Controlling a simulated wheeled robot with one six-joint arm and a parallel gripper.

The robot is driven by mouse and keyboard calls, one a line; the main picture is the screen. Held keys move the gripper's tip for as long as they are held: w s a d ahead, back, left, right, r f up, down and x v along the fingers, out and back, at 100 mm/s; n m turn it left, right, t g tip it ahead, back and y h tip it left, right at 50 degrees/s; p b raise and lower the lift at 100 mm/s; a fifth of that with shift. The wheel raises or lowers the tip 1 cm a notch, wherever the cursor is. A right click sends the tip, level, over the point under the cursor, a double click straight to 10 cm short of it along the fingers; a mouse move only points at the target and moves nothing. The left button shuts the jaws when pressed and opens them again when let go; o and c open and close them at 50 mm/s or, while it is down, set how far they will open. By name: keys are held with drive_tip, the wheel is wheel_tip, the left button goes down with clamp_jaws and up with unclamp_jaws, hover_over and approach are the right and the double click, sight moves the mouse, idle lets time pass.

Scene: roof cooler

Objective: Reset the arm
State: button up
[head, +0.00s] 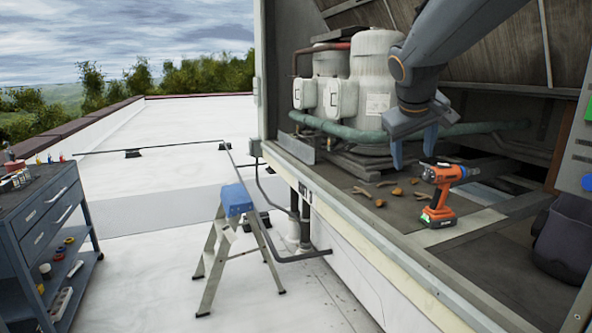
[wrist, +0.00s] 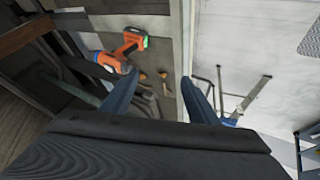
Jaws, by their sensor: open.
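My arm reaches in from the upper right of the head view. My gripper (head: 412,160) points down inside the open cooler housing, in front of the grey compressor tanks (head: 374,75). Its two blue fingers are apart with nothing between them. In the wrist view the fingers of my gripper (wrist: 160,98) are also spread and empty. An orange and grey cordless drill (head: 441,190) stands upright on the housing floor, just right of and below the gripper. The drill also shows in the wrist view (wrist: 131,44), beyond the left finger.
Brown leaves and debris (head: 380,195) lie on the housing floor. A green pipe (head: 345,133) runs across the tanks. A dark bucket (head: 566,240) stands at right. A stepladder (head: 235,235) and tool cart (head: 45,235) stand on the open white roof at left.

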drive_tip(key=s+a+f+m+g+y, duration=0.1)
drive_tip(key=s+a+f+g, duration=0.2)
drive_tip(key=s+f, duration=1)
drive_tip(key=s+a+f+m+g+y, duration=0.1)
drive_tip(key=s+a+f, duration=0.4)
drive_tip(key=s+f, duration=0.8)
drive_tip(key=shift+s+f+g+y, duration=0.3)
drive_tip(key=shift+f+g+y, duration=0.5)
drive_tip(key=shift+f+g, duration=0.2)
